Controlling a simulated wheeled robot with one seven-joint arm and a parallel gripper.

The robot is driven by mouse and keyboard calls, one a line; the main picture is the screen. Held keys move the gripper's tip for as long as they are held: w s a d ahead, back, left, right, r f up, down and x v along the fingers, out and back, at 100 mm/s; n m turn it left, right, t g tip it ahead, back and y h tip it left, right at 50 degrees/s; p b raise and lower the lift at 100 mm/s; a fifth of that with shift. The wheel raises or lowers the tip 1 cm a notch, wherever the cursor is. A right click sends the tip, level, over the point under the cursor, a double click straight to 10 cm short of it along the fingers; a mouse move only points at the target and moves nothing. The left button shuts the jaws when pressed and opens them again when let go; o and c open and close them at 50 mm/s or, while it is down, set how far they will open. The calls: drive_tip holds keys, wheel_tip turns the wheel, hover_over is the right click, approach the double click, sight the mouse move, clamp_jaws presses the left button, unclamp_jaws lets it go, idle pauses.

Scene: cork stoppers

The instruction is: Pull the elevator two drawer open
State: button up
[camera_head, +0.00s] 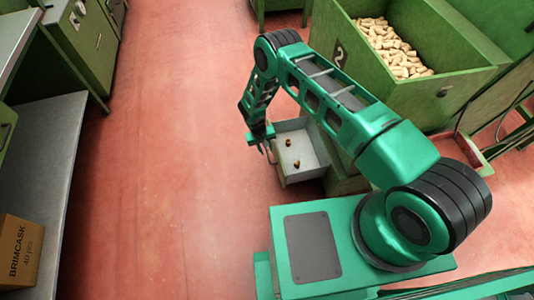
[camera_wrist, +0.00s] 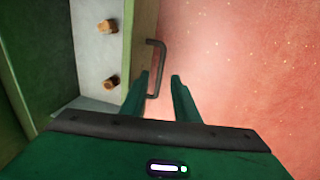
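The drawer (camera_head: 306,163) under the green bin marked 2 stands pulled out in the head view. Its pale inside holds two small brown corks. In the wrist view the drawer's front panel (camera_wrist: 143,35) runs up the picture, with a dark bar handle (camera_wrist: 161,62) on its outer side. My gripper (camera_head: 266,150) is at the drawer's front in the head view. In the wrist view my gripper (camera_wrist: 160,76) has its fingers apart, with the handle bar showing between the fingertips. The fingers do not look closed on it; contact with the left finger cannot be told.
The green bin (camera_head: 432,103) full of cork stoppers stands above the drawer. Green cabinets and a grey shelf (camera_head: 45,170) line the left side, with a Brimcask carton (camera_head: 18,250) on the shelf. The red floor (camera_head: 165,170) between is clear.

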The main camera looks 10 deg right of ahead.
drive_tip(key=shift+a+r, duration=0.25)
drive_tip(key=shift+r, duration=1)
drive_tip(key=shift+a+r, duration=0.25)
drive_tip(key=shift+r, duration=0.95)
